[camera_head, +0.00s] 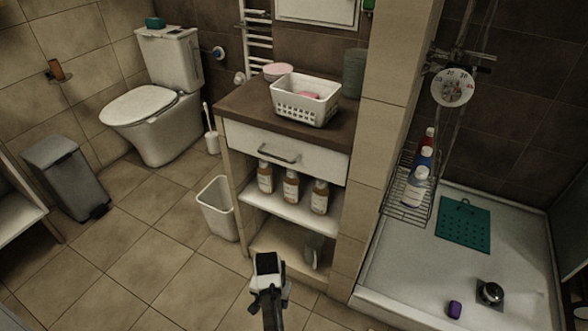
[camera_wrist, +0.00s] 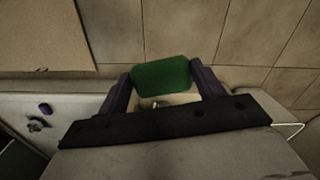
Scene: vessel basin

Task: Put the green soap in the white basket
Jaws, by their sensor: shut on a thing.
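The green soap (camera_wrist: 160,74) is a rounded block held between the two dark purple fingers of my gripper (camera_wrist: 165,82) in the wrist view. My gripper is shut on it. In the head view my gripper (camera_head: 268,268) is low at the bottom centre, in front of the cabinet, and I cannot make out the soap there. The white basket (camera_head: 305,110) has slotted walls and stands on the dark top of the cabinet, above and beyond my gripper. A pink thing (camera_head: 308,95) lies in it.
The brown counter (camera_head: 243,102) also bears a pink round dish (camera_head: 278,71) and a grey-green cylinder (camera_head: 354,72) near the wall. Bottles (camera_head: 291,187) stand on the shelf below. A white bin (camera_head: 217,207) is on the floor to the left. A tiled pillar (camera_head: 392,70) borders the counter's right side.

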